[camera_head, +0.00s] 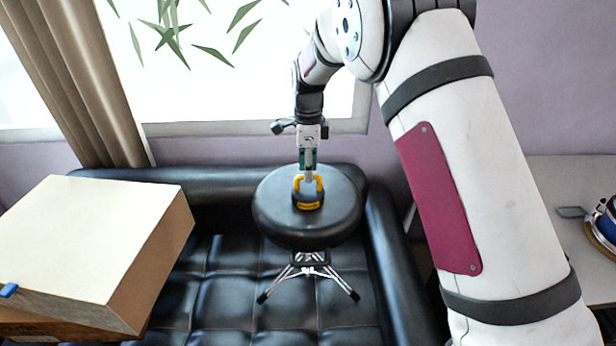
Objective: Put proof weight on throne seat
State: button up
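The proof weight (308,199) is a small dark weight with a yellow handle and a yellow band at its base. It is upright over the middle of the throne seat (273,212), a round black padded seat on a chrome tripod. The weight looks to be resting on the seat, but one view does not settle whether it touches. My gripper (308,176) points straight down from above, with its fingertips at the yellow handle. The fingers are small and seen edge-on, so I cannot tell whether they are shut on the handle.
The throne stands on a black tufted leather sofa (225,285). A large pale box (85,235) is on the left. A light table (565,185) with a partly visible blue object (608,220) is at the right. A curtain (85,75) and window are behind.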

notch_tip(320, 180, up, 9)
jog(key=shift+f+b, duration=0.15)
jog(key=shift+b, duration=0.3)
jog(key=s+d+r+n+t, duration=0.1)
jog(key=s+d+r+n, duration=0.3)
jog(key=s+d+r, duration=0.3)
jog(key=s+d+r+n+t, duration=0.1)
jog(key=s+d+r+n, duration=0.35)
jog(key=s+r, duration=0.35)
jog(key=s+d+f+n+t, duration=0.1)
jog(key=s+d+n, duration=0.1)
jog(key=s, duration=0.5)
jog(key=s+d+f+n+t, duration=0.1)
jog(key=s+d+f+n, duration=0.1)
jog(key=s+n, duration=0.2)
jog(key=s+d+f+n+t, duration=0.1)
jog(key=s+d+n, duration=0.1)
jog(key=s, duration=0.8)
jog(key=shift+s+f+n, duration=0.3)
jog(key=shift+s+n, duration=0.1)
jog(key=shift+n, duration=0.35)
